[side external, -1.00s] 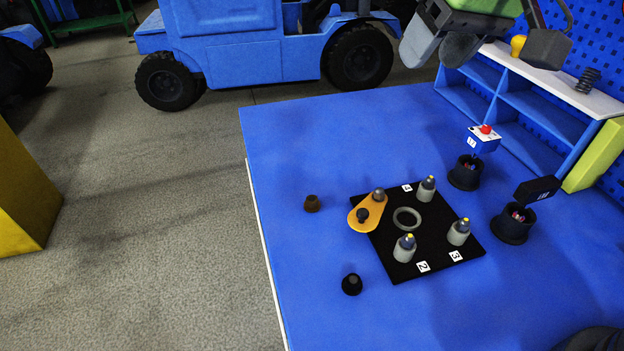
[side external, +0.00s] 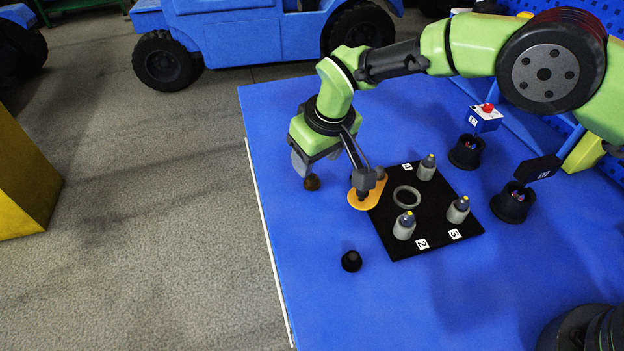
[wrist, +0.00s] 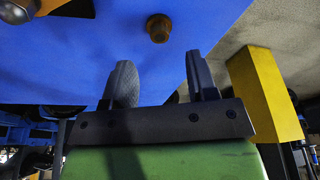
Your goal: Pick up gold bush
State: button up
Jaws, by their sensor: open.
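The gold bush (side external: 312,183) is a small brownish-gold ring standing on the blue table, left of the orange plate. It also shows in the wrist view (wrist: 159,28), near the top, roughly in line with the gap between my fingers. My gripper (side external: 303,170) is above the bush in the side view and partly overlaps it there. In the wrist view my gripper (wrist: 160,65) has its two grey fingers spread apart with nothing between them. The bush lies beyond the fingertips, and I see no contact with it.
A black bush (side external: 352,261) stands nearer the table front. An orange teardrop plate (side external: 360,201) sits at the corner of the black board (side external: 432,228), which holds several grey posts and a grey ring (side external: 406,197). Two black cups stand right. The table edge is close on the left.

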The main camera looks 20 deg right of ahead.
aim_at(312, 177)
jog(key=x, duration=0.3)
jog(key=shift+s+f, duration=0.25)
jog(key=shift+f, duration=0.15)
jog(key=shift+x, duration=0.85)
jog(key=shift+w, duration=0.1)
jog(key=shift+c, duration=0.3)
jog(key=c, duration=0.8)
